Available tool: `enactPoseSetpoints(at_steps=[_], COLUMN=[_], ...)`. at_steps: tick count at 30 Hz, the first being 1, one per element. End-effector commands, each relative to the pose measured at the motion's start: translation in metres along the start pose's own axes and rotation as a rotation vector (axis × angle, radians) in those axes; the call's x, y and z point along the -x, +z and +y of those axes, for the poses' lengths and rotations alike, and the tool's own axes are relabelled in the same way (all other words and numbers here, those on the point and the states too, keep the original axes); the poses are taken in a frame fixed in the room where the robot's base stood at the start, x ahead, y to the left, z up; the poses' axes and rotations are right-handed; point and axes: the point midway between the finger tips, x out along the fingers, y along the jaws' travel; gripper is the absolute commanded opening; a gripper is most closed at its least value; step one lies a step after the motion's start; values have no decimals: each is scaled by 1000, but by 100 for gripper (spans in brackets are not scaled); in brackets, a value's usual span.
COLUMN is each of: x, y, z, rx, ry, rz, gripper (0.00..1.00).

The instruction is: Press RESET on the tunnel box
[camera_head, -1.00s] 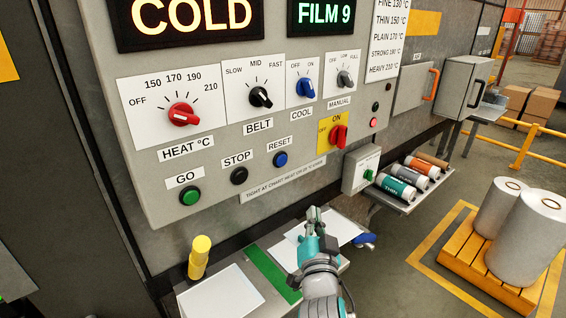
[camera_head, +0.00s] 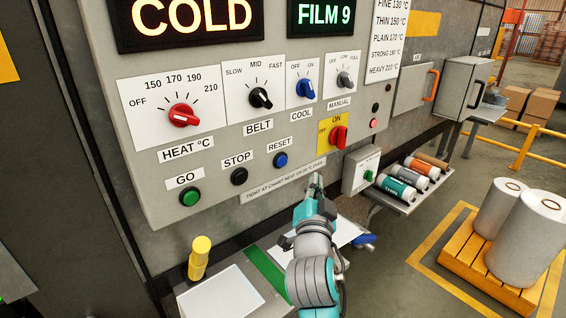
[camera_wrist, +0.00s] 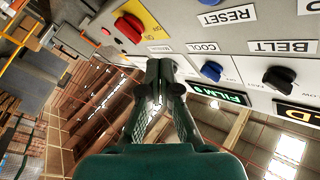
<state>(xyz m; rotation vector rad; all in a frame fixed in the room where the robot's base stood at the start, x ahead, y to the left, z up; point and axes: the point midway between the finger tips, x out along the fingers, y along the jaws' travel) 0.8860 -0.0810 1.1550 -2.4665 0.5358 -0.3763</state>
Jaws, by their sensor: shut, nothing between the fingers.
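The tunnel box (camera_head: 150,195) is a grey panel with knobs, labels and buttons. The blue RESET button (camera_head: 281,160) sits below its RESET label (camera_head: 280,144), right of the black STOP button (camera_head: 239,176) and green GO button (camera_head: 190,196). My gripper (camera_head: 316,182) is shut and empty, fingers pointing up, below and right of RESET near the panel's lower edge; I see no touch on the button. In the wrist view, which is turned over, the shut fingertips (camera_wrist: 166,68) show below the RESET label (camera_wrist: 228,16); the blue button (camera_wrist: 210,2) is cut by the top edge.
The red ON/OFF switch (camera_head: 338,137) on its yellow plate is close above my gripper. A small box with a green switch (camera_head: 369,176) and several film rolls (camera_head: 397,187) are to the right.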

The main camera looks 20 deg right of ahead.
Motion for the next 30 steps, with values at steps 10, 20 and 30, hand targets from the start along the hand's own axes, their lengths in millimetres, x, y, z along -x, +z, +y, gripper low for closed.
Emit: enactPoseSetpoints(at_steps=[10,20,30], x=[-29,-52,-56], y=[22,38,41], z=[-23,-38,-41], rx=[0,0,1], ry=[-3,-1,0], rz=[-2,-1,-1], gripper=[0,0,0])
